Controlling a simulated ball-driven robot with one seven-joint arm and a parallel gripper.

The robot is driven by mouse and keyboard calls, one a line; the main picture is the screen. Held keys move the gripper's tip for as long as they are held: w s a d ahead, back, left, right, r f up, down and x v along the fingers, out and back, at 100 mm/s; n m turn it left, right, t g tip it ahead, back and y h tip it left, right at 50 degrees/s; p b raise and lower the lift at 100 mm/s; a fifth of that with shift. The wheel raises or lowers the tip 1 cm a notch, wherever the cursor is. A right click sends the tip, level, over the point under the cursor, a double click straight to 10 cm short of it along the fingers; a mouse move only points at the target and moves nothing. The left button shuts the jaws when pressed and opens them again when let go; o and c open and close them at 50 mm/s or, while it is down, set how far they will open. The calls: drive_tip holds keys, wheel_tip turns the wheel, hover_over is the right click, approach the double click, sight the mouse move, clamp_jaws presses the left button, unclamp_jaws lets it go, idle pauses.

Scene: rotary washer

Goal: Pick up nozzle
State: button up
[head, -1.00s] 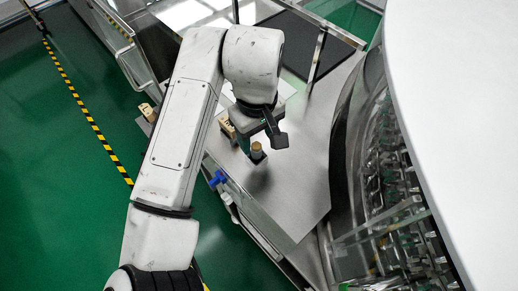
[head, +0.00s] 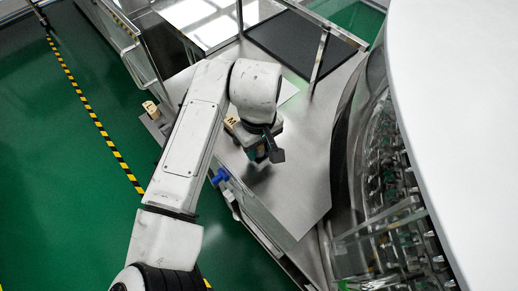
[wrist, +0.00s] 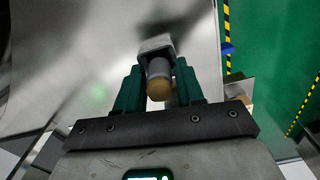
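The nozzle (wrist: 159,79) is a short cylinder with a tan round end and a grey body with a pale block-like end. In the wrist view it sits between the two green fingers of my gripper (wrist: 159,88). The fingers are apart, one on each side of it; the gaps are narrow and contact is not clear. In the head view my gripper (head: 262,153) is low over the steel table (head: 298,195), and my wrist hides the nozzle there.
A wooden block marked M (head: 231,122) stands just left of my gripper. Another wooden block (head: 151,110) is further left. A blue fitting (head: 219,176) is at the table's edge. A black mat (head: 291,46) lies at the back. The washer (head: 385,175) rises at right.

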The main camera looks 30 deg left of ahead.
clamp_jaws()
drive_tip(key=shift+r, duration=0.1)
idle(0.3)
drive_tip(key=shift+r, duration=0.5)
wheel_tip(320, 180, up, 2)
drive_tip(key=shift+s+r+b, duration=0.1)
drive_tip(key=shift+r+b, duration=0.05)
drive_tip(key=shift+b, duration=0.3)
drive_tip(key=s+d+r, duration=0.3)
drive_tip(key=s+r, duration=0.6)
drive_tip(key=s, duration=0.4)
drive_tip(key=shift+s+r, duration=0.2)
drive_tip(key=shift+r, duration=0.1)
